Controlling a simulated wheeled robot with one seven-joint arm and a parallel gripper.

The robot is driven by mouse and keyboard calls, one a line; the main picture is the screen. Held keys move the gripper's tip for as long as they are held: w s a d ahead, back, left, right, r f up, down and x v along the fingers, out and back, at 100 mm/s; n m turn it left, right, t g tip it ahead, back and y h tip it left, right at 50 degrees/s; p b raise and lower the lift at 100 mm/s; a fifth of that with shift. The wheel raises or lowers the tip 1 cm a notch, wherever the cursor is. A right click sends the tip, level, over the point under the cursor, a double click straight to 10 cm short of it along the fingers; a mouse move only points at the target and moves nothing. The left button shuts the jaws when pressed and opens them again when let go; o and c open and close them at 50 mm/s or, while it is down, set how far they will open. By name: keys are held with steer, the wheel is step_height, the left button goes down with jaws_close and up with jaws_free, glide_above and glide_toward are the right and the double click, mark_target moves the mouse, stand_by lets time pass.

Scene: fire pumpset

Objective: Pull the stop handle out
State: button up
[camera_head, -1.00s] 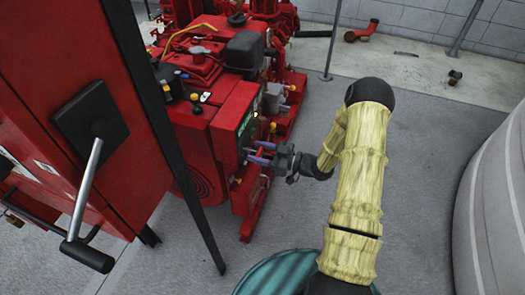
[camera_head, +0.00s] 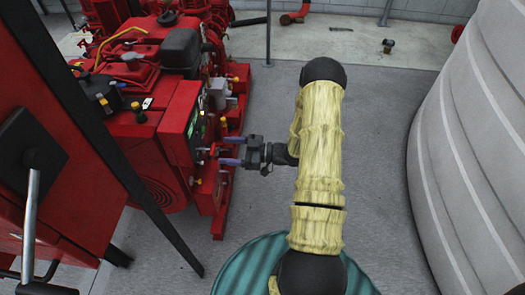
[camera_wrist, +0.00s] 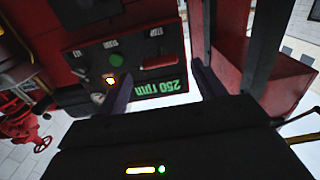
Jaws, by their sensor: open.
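The red engine's control panel (camera_head: 196,125) faces right in the head view, with small knobs and handles on it. A small red piece (camera_head: 213,150), which may be the stop handle, sticks out between my fingertips. My gripper (camera_head: 220,151) is open, with its two purple-grey fingers pointing left at the panel, one on each side of that piece. I cannot tell whether they touch it. In the wrist view the panel (camera_wrist: 105,60) appears with a green button, a lit orange one and a green "250 rpm" readout.
A red cabinet (camera_head: 60,210) with a lever handle and a dark post stand at the left. A large pale ribbed tank (camera_head: 475,150) fills the right. A yellow-tipped knob (camera_head: 198,181) sits below my fingers.

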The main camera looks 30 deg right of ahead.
steer(key=p+v, duration=0.1)
steer(key=v, duration=1.1)
steer(key=shift+f, duration=0.1)
steer(key=w+a+r+m+h, duration=0.2)
steer(key=w+r+m+h, duration=0.3)
steer(key=w+r+h, duration=0.6)
steer(key=s+a+r+m+g+h, duration=0.25)
steer(key=s+a, duration=0.25)
steer(key=s, duration=0.6)
steer(key=s+a+r+m+g+h, duration=0.15)
steer(key=s+a+m+g, duration=0.3)
steer(key=s, duration=0.55)
step_height(320, 180, up, 27)
steer(key=p, duration=2.7)
steer(key=shift+s+a+p, duration=0.3)
steer(key=shift+s+a, duration=0.1)
